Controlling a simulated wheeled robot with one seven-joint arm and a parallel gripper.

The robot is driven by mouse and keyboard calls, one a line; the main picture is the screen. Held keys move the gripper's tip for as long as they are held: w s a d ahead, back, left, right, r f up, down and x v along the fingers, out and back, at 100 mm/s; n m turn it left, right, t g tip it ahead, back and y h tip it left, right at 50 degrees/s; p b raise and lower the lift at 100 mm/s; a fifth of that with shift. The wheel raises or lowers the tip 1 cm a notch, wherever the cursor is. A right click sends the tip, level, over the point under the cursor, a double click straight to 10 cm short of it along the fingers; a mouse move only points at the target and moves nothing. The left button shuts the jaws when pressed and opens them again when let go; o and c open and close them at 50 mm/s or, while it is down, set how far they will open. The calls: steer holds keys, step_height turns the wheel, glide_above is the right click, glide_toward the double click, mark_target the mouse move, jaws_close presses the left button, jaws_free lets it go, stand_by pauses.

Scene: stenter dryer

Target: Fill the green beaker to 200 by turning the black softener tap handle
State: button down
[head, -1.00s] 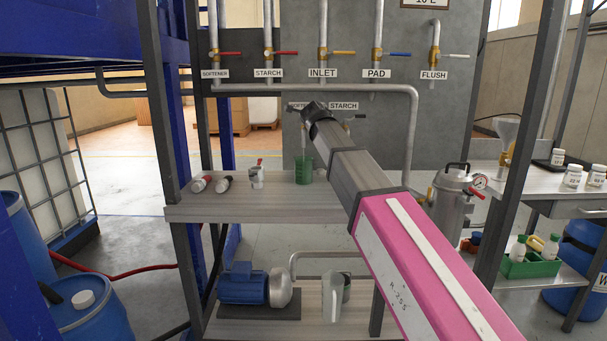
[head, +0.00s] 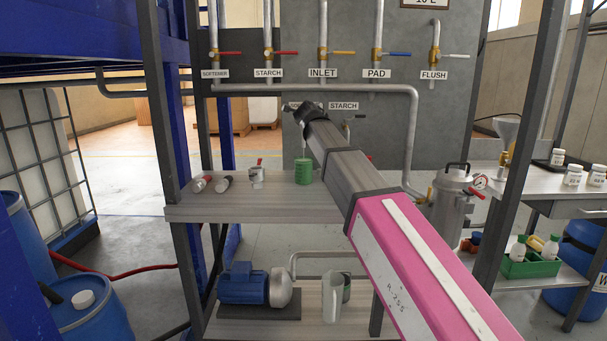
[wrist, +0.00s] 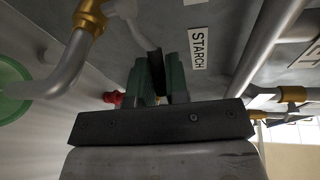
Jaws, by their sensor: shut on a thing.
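The green beaker (head: 303,172) stands upright on the shelf bench below the softener outlet; its rim shows at the left edge of the wrist view (wrist: 12,88). A thin pale vertical line shows above it; I cannot tell whether it is pipe or liquid. No level marks are readable. My gripper (wrist: 157,85) is shut on the black softener tap handle (wrist: 155,62), which stands between its green fingers. In the head view my arm hides the handle and fingertips. A bent outlet pipe (wrist: 62,82) with a brass valve (wrist: 90,18) reaches over the beaker.
Colored valves line the panel above, including the red softener-labelled one (head: 228,53). The STARCH label (head: 343,106) is right of my gripper. A steel pot (head: 452,203) is at right.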

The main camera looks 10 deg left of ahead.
steer(key=shift+a, duration=0.1)
steer(key=shift+s+a+m+g+h, duration=0.2)
steer(key=shift+s+m+h, duration=0.1)
steer(key=shift+m+h, duration=0.5)
steer(key=shift+s+a+m+g+h, duration=0.1)
steer(key=shift+s+m+g+h, duration=0.15)
steer(key=shift+m+h, duration=0.55)
steer(key=shift+s+a+m+g+h, duration=0.15)
steer(key=shift+s+m+h, duration=0.25)
steer(key=shift+h, duration=0.7)
stand_by(5.2)
